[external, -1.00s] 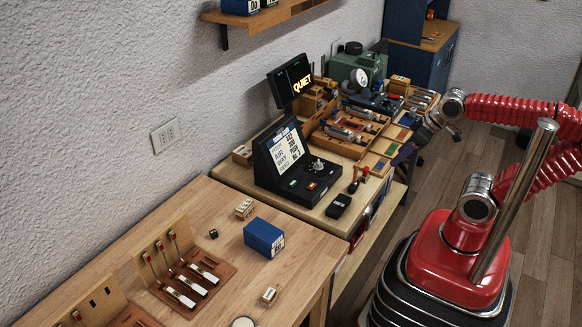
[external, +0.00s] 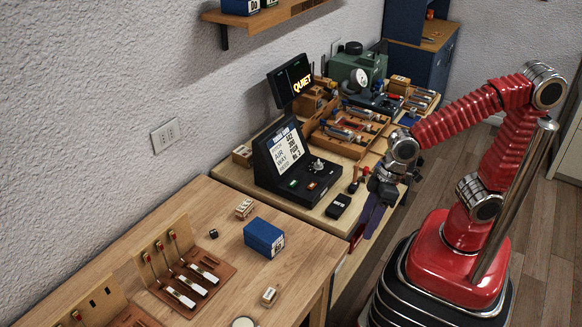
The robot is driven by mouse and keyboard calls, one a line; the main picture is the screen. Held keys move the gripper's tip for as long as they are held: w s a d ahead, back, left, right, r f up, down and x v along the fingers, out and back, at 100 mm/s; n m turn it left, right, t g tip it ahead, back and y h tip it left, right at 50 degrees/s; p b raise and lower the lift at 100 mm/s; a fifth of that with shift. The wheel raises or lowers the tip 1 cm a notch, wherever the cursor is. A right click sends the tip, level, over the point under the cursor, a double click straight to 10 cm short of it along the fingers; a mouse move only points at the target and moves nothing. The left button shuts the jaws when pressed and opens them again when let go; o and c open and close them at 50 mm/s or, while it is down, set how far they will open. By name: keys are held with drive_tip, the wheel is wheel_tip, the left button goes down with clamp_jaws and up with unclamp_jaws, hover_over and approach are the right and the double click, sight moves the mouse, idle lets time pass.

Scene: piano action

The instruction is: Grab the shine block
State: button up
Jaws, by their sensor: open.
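My gripper (external: 371,214) is open and points downward beside the front edge of the far bench, right of the black block (external: 338,206). Its dark jaws look empty. I cannot tell for certain which object is the shine block, as labels are too small to read. On the near wooden bench (external: 235,285) are a blue box (external: 264,237) with a white label, a small tan labelled block (external: 269,295), a small black cube (external: 213,233) and a tan slotted block (external: 244,208). All of these are apart from my gripper.
A black console (external: 297,165) with a sign and knob stands on the far bench, under a small screen (external: 290,80) reading QUIET. Wooden trays of parts (external: 348,130) lie behind it. A rack with several hammers (external: 180,270) stands on the near bench. Floor is open at right.

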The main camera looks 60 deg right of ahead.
drive_tip(key=s+a+f+t+y, duration=0.1)
drive_tip(key=s+a+f, duration=0.25)
drive_tip(key=a, duration=0.85)
drive_tip(key=s+a+f+t+y, duration=0.2)
drive_tip(key=a+f, duration=0.2)
drive_tip(key=a, duration=0.8)
drive_tip(key=s+a+f+t+y, duration=0.15)
drive_tip(key=a+f, duration=0.25)
drive_tip(key=a, duration=0.9)
drive_tip(key=m+t+h, duration=0.5)
drive_tip(key=t+h, duration=0.2)
drive_tip(key=t, duration=0.1)
approach(271, 294)
drive_tip(key=s+r, duration=0.2)
drive_tip(key=s, duration=0.1)
drive_tip(key=shift+w+d+f+g, duration=0.15)
drive_tip(key=shift+d+g, duration=0.1)
drive_tip(key=shift+d, duration=0.15)
drive_tip(key=shift+x, duration=4.25)
drive_tip(key=shift+a, duration=0.2)
